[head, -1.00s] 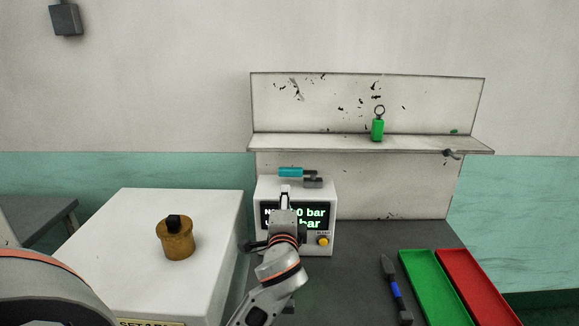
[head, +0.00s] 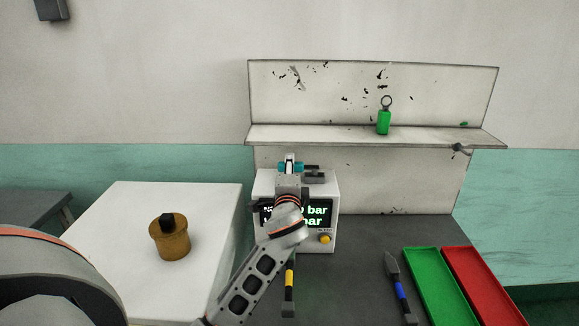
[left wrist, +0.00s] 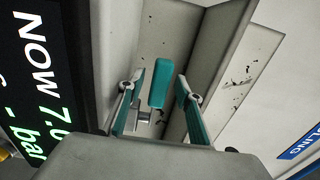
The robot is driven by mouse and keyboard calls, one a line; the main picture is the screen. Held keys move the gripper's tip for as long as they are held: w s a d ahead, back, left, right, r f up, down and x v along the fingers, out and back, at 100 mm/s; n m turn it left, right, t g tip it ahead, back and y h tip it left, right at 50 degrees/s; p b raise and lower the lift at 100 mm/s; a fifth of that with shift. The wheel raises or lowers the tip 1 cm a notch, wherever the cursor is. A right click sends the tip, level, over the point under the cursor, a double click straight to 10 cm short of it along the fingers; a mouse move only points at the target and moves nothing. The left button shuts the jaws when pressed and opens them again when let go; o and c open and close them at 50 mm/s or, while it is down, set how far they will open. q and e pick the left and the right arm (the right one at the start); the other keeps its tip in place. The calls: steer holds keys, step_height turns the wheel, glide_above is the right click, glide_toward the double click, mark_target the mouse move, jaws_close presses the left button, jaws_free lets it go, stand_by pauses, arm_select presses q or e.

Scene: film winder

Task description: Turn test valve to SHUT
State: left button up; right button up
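The test valve's teal handle (head: 299,168) sits on top of the white test unit (head: 328,205), with a grey fitting (head: 315,177) to its right. My left gripper (head: 290,160) is at the handle and partly covers it in the head view. In the left wrist view the handle (left wrist: 160,82) lies between the two fingers of my left gripper (left wrist: 158,88). The fingers are open, with visible gaps on both sides. The display (left wrist: 35,80) partly reads "NOW 7.0". No SHUT marking is readable. My right gripper is out of view.
A shelf (head: 350,135) behind holds a green cylinder with a ring (head: 384,122). A yellow button (head: 325,239) is on the unit's front. A brown pot (head: 170,243) stands on the white box at left. Green (head: 435,285) and red (head: 480,285) trays lie at right.

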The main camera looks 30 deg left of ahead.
arm_select(q)
steer(key=shift+w+a, duration=0.35)
steer(key=shift+w, duration=0.15)
jaws_close()
steer(key=shift+f, duration=0.1)
